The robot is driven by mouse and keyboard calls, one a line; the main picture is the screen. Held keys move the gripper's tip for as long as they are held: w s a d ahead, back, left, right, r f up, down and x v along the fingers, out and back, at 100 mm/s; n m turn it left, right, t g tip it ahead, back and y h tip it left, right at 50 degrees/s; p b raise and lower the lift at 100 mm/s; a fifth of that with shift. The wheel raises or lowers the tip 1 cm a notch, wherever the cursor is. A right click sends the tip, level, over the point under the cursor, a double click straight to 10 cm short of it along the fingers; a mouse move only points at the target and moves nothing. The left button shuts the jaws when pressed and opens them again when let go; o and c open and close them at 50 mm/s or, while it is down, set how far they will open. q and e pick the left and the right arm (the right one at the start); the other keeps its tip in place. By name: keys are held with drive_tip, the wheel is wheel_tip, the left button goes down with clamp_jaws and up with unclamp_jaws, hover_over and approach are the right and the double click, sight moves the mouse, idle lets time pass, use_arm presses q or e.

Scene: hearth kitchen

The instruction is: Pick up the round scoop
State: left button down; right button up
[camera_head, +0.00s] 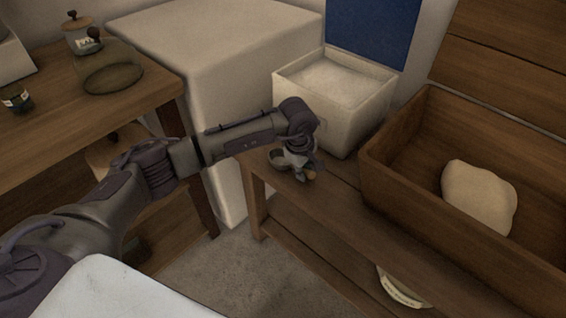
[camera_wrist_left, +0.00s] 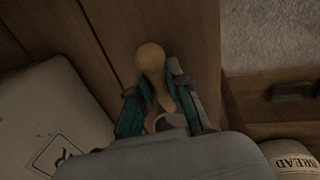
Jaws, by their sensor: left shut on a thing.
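The round scoop (camera_wrist_left: 152,65) has a pale wooden handle with a rounded end and a grey metal part (camera_wrist_left: 171,122), partly hidden by my gripper in the left wrist view. My left gripper (camera_wrist_left: 157,88) is shut on the handle, one finger on each side. In the head view the left gripper (camera_head: 299,166) is at the left end of the wooden bench (camera_head: 335,200), in front of the white bin. The scoop's handle end (camera_head: 311,176) shows just below it. I cannot tell whether the scoop touches the bench top. My right gripper is not in view.
The white bin (camera_head: 345,120) with pale contents and a raised blue lid (camera_head: 372,30) stands behind the gripper. A wooden trough (camera_head: 400,195) holding a dough lump (camera_head: 480,195) is to its right. A bread container (camera_head: 403,290) is below. Jars stand on the left table (camera_head: 140,90).

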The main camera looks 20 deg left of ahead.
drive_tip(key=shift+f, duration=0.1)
use_arm(q)
wheel_tip(320, 180, up, 10)
drive_tip(key=shift+p, duration=0.45)
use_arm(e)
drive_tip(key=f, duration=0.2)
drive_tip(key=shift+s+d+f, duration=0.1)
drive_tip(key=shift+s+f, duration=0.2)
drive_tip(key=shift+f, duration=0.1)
